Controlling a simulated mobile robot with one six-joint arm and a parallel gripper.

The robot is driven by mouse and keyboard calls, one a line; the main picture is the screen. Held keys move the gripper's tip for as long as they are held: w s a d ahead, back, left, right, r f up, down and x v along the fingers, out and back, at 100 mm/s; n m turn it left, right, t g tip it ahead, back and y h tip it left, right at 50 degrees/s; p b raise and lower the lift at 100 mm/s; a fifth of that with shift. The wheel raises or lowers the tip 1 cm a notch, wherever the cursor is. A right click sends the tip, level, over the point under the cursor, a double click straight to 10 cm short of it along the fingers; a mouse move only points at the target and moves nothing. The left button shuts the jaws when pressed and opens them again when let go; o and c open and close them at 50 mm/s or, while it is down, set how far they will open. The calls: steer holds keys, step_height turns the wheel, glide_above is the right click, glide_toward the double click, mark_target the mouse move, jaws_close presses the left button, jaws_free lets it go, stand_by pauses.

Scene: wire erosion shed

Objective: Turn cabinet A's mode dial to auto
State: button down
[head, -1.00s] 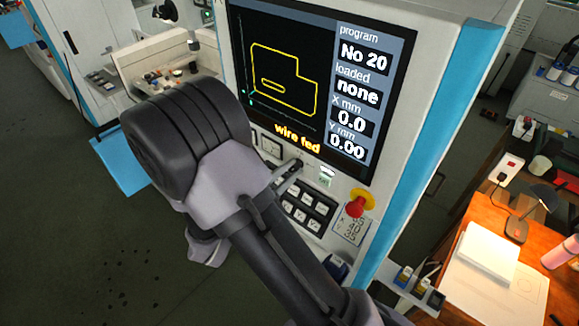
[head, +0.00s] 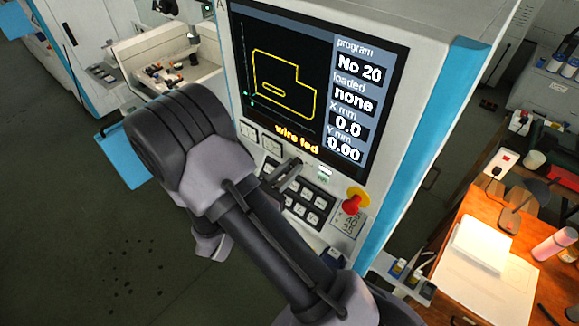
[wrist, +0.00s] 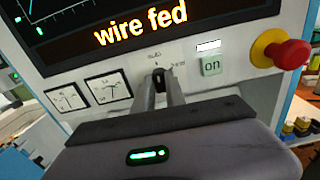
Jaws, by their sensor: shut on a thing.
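Cabinet A (head: 452,75) has a control panel under its screen. The mode dial (wrist: 158,74) is a small dark knob on that panel, seen in the wrist view just below the screen's edge. Small print stands above it and to its right, too faint to read surely. My gripper (wrist: 162,88) has its two fingers around the dial, shut on it. The fingers hide the dial's sides and lower part, so its exact pointing is hard to tell. In the head view my gripper (head: 289,172) reaches the panel, and the dial is hidden there.
A red emergency stop (wrist: 291,54) on a yellow base sits right of the dial. A green "on" button (wrist: 211,66) is between them. Two gauges (wrist: 108,88) are to the left. A dark button block (head: 308,205) lies below. An orange desk (head: 480,210) stands at right.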

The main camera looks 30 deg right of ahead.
steer(key=shift+n, duration=0.3)
steer(key=c, duration=1.4)
jaws_free()
steer(key=shift+a, duration=0.1)
steer(key=b+v, duration=0.2)
steer(key=v, duration=1.5)
steer(key=shift+s+a+b, duration=0.1)
steer(key=shift+b, duration=0.25)
